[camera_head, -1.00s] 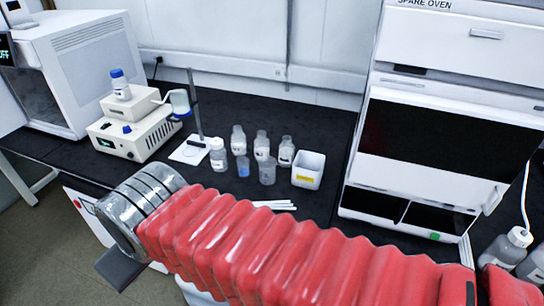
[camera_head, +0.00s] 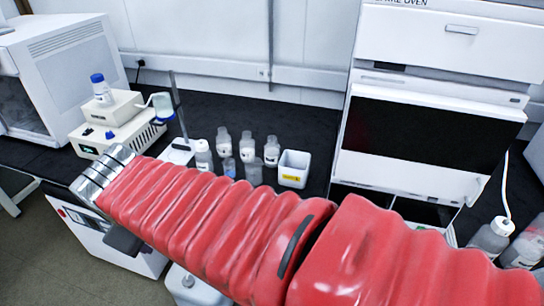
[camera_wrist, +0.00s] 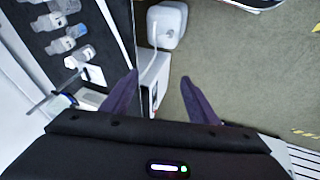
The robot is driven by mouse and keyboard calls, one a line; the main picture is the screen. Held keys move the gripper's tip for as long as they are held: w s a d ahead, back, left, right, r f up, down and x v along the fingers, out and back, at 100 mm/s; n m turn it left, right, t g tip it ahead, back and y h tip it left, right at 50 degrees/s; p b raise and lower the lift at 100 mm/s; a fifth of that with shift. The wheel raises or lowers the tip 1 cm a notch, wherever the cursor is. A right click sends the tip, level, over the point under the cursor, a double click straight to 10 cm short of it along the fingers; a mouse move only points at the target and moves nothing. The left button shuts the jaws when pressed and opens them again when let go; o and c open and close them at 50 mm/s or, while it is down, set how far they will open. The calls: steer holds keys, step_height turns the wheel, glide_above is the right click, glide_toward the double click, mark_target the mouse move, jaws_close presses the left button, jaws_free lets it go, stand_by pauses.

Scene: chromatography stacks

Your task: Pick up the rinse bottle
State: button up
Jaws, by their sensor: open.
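Several clear bottles with white labels stand on the black bench in the head view, one at the left (camera_head: 204,157) and others in a row behind (camera_head: 247,146). A blue-capped bottle (camera_head: 102,92) stands on a white instrument. Bottles at the right edge (camera_head: 492,236) include one with a tube. No readable label shows which is the rinse bottle. My gripper (camera_wrist: 160,77) is open and empty in the wrist view, pointing past the bench edge toward the floor. It is apart from the bench bottles (camera_wrist: 61,46).
A white box with a yellow label (camera_head: 293,169) stands right of the bottles. A thin metal stand (camera_head: 179,110) rises at their left. A large oven (camera_head: 425,140) stands to the right. A white container with a tube (camera_wrist: 166,24) sits on the floor beside the bench.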

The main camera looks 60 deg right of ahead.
steer(key=w+d+f+n+g+h, duration=0.2)
steer(key=d+n+h, duration=0.15)
steer(key=d, duration=1.15)
steer(key=w+d+f+n+g+h, duration=0.2)
steer(key=d+n+g+h, duration=0.15)
steer(key=d, duration=1.05)
steer(key=n+h, duration=0.3)
steer(key=n, duration=0.6)
glide_toward(270, 143)
steer(key=shift+s+a+r+t, duration=0.1)
steer(key=shift+a+t, duration=0.15)
steer(key=shift+a, duration=0.15)
steer(key=shift+s+a+r+t, duration=0.1)
steer(key=shift+s+a+t, duration=0.1)
steer(key=shift+a, duration=0.25)
steer(key=x, duration=0.8)
steer(key=shift+d, duration=0.35)
